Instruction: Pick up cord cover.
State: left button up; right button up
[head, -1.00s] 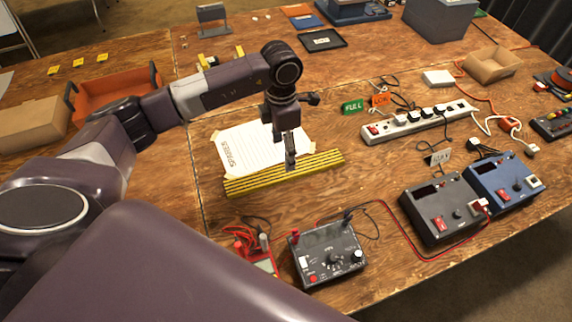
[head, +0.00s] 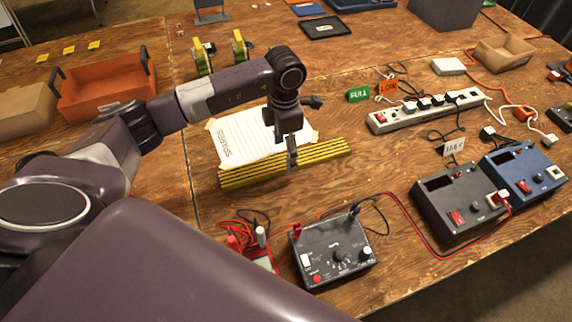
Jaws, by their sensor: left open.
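The cord cover (head: 240,178) is a long strip with yellow and black stripes. It lies on the wooden table in the middle of the head view, along the near edge of a white sheet with writing. My left gripper (head: 292,164) points down at the strip, a little right of its middle. Its jaws are open, and the fingertips overlap the strip in the picture. I cannot tell whether they touch it. My left arm comes in from the left above the sheet. My right gripper is not in view.
A black meter box (head: 332,250) stands nearer, with red leads (head: 240,240) left of it. A white power strip (head: 425,110) and two charger boxes, dark (head: 455,205) and blue (head: 525,178), are at right. An orange bin (head: 105,88) stands at left. Bare table lies around the strip's left end.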

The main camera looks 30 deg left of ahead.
pick_arm(q)
notch_tip(320, 180, down, 3)
jog(key=shift+w+d+f+b, duration=0.1)
jog(key=shift+d+f+b, duration=0.1)
jog(key=shift+b, duration=0.55)
jog(key=shift+r, duration=0.1)
jog(key=shift+c, duration=0.9)
jog(key=c, duration=1.5)
grip_shut()
jog(key=shift+a+r, duration=0.1)
jog(key=shift+r, duration=0.05)
